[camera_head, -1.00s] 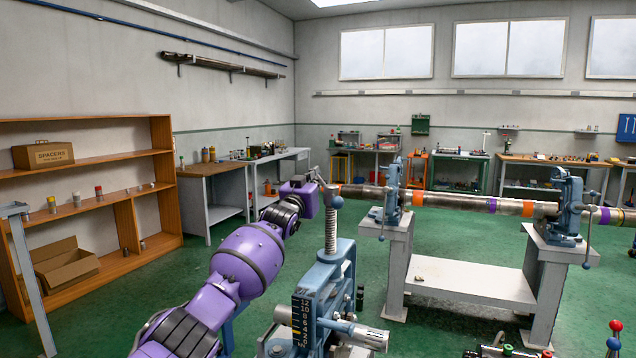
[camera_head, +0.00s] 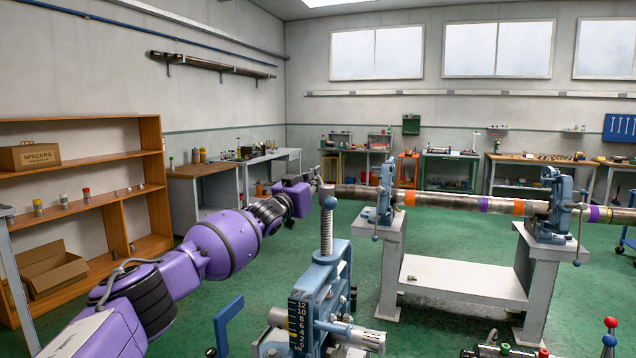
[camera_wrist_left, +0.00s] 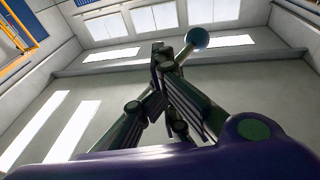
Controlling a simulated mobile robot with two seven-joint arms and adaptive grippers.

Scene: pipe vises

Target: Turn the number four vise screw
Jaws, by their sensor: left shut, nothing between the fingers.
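A blue vise (camera_head: 318,290) stands nearest, with a tall threaded screw (camera_head: 326,232) and a ball-ended handle (camera_head: 330,203) at its top. My left gripper (camera_head: 316,178) is shut and empty at the screw's top, beside the handle. In the left wrist view the shut fingertips (camera_wrist_left: 158,52) are close to a bar with a blue ball (camera_wrist_left: 196,39); I cannot tell whether they touch. Two more blue vises, a left one (camera_head: 384,192) and a right one (camera_head: 554,207), stand behind on a grey stand. No vise number is readable. My right gripper is out of view.
A long pipe (camera_head: 456,202) with coloured bands runs through the back vises. A grey stand (camera_head: 465,280) carries them. A wooden shelf (camera_head: 148,200) is at the left. Green floor is open between.

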